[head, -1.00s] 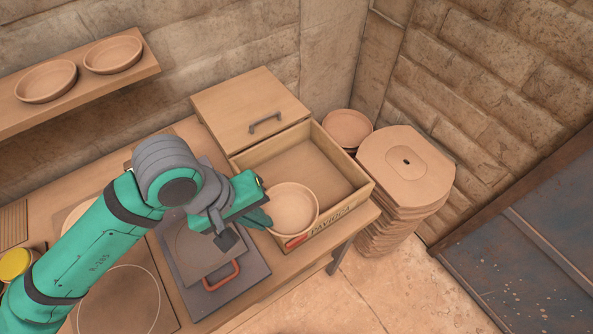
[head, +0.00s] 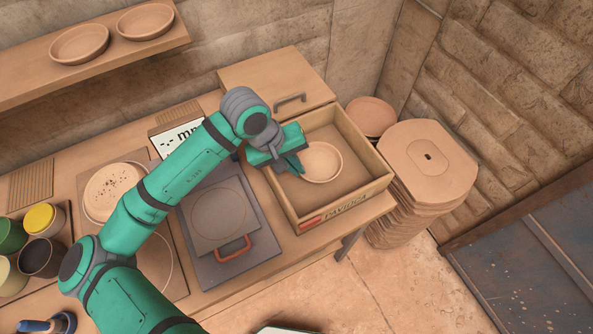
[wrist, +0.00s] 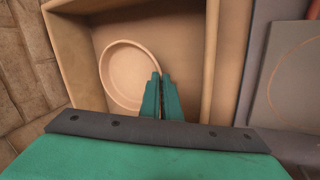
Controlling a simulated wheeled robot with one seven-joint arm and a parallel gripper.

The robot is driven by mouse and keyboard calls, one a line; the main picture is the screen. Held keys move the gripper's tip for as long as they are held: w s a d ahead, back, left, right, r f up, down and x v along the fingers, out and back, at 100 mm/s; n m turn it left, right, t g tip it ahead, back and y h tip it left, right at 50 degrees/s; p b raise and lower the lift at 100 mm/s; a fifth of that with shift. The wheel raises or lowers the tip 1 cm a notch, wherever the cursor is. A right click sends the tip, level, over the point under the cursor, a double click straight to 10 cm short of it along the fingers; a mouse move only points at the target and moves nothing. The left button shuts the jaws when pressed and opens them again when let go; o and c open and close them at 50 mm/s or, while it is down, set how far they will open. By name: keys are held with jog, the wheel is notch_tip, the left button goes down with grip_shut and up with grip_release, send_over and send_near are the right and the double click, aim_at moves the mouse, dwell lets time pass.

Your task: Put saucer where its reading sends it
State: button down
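The saucer (head: 321,162) is a round, pale clay dish inside the open wooden box (head: 352,201). It also shows in the wrist view (wrist: 130,74), level, near the box's side wall. My gripper (head: 299,168) reaches over the box's left wall. Its two fingers (wrist: 161,82) are close together at the saucer's rim and appear shut on it. Whether the saucer touches the box floor I cannot tell. A gauge (head: 224,213) with a square plate and orange handle stands left of the box. A display (head: 178,138) behind my arm shows dashes and "mm", partly hidden.
A stack of clay slabs (head: 428,160) and a round dish (head: 370,117) stand to the right. A speckled dish (head: 112,190) and cups (head: 42,257) are at left. Two dishes (head: 80,44) sit on the shelf.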

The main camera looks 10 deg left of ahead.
aim_at(297, 180)
jog(key=shift+w+f, duration=0.15)
jog(key=shift+f, duration=0.8)
jog(key=shift+w+f, duration=0.15)
jog(key=shift+f, duration=0.8)
jog(key=shift+f, duration=0.1)
jog(key=c, duration=2.3)
grip_release()
jog(key=v, duration=1.2)
jog(key=shift+s, duration=0.1)
